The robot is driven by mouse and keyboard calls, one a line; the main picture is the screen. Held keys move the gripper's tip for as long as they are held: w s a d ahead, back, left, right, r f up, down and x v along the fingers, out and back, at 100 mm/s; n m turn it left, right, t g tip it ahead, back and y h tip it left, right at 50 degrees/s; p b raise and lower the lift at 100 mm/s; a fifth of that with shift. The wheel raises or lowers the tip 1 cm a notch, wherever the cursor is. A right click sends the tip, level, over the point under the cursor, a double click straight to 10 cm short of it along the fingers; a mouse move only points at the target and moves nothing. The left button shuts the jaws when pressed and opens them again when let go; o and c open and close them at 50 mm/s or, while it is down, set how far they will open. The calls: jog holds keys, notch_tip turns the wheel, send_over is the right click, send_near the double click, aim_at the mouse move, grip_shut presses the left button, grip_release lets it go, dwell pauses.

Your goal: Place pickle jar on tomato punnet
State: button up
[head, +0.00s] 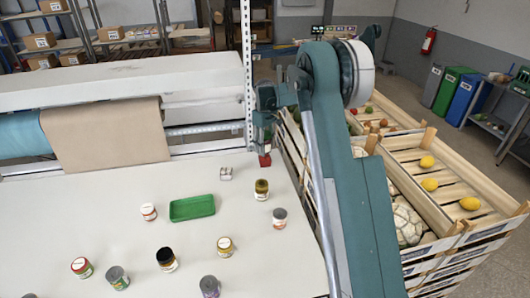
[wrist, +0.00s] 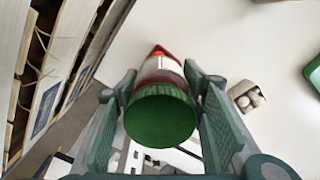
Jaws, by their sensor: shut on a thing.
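My gripper (wrist: 160,100) is shut on a jar with a green lid (wrist: 160,115), a white label and red parts. In the head view my gripper (head: 264,135) hangs over the table's far right edge area, and the red end of the held jar (head: 265,161) shows below it. I cannot read its label to confirm it is the pickle jar. A shallow green tray (head: 192,207), possibly the tomato punnet, lies on the table left of and nearer than the gripper. No tomatoes show in it. Its edge also shows in the wrist view (wrist: 314,72).
A small pale carton (head: 226,173) stands between the gripper and the tray. Several jars and cans stand around, including an olive-topped jar (head: 262,189), a grey-topped can (head: 280,218) and a red-topped one (head: 149,211). Wooden crates (head: 440,180) flank the table's right side.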

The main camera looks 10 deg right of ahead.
jog(key=shift+f, duration=1.65)
jog(key=shift+f, duration=0.1)
jog(key=o, duration=1.1)
jog(key=shift+o, duration=0.2)
notch_tip(320, 180, up, 12)
jog(key=shift+r, duration=0.15)
